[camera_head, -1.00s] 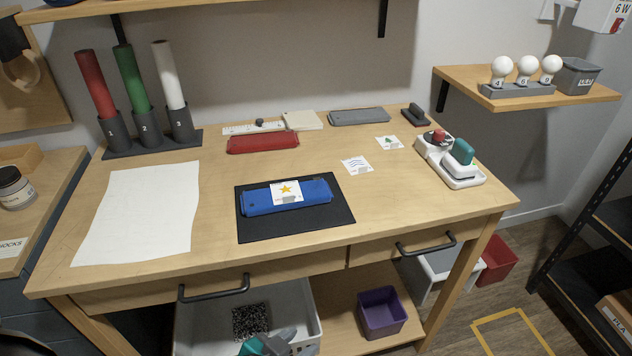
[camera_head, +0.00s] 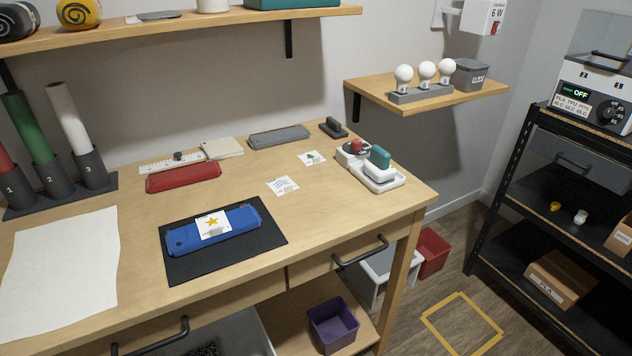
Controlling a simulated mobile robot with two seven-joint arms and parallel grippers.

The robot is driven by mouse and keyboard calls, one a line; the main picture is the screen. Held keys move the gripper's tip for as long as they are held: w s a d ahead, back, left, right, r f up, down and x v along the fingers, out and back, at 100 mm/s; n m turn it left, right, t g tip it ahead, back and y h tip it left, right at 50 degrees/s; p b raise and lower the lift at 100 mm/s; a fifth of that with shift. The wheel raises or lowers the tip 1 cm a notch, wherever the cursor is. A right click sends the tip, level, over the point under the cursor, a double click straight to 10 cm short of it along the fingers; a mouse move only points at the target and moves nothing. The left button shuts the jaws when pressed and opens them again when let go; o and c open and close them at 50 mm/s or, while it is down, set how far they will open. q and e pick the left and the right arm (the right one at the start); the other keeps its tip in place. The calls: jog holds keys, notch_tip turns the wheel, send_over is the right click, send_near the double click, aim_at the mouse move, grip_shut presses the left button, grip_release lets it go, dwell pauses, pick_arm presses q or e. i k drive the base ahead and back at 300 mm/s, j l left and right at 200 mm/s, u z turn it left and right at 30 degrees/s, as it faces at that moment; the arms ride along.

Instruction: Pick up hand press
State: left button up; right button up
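A white tray (camera_head: 384,184) stands at the right end of the workbench. On it are a piece with a red knob (camera_head: 357,146) and a piece with a teal upright handle (camera_head: 379,157). One of these may be the hand press, but I cannot tell which. A blue case (camera_head: 241,220) with a star card (camera_head: 213,224) on it lies on a black mat (camera_head: 190,269) near the front of the bench. Neither of my grippers shows in view.
A red case (camera_head: 183,177) and a grey case (camera_head: 278,136) lie at the back of the workbench (camera_head: 330,219). A small shelf (camera_head: 480,92) holds white bulbs (camera_head: 426,71). A black rack (camera_head: 520,135) stands at right.

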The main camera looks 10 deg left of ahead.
aim_at(377, 168)
jog(key=i+l, duration=0.2)
jog(key=l, duration=0.15)
jog(key=i+l, duration=0.15)
jog(key=l, duration=0.25)
jog(key=i+l+u, duration=0.1)
jog(key=l, duration=0.25)
jog(key=i+l, duration=0.25)
jog(key=l, duration=0.15)
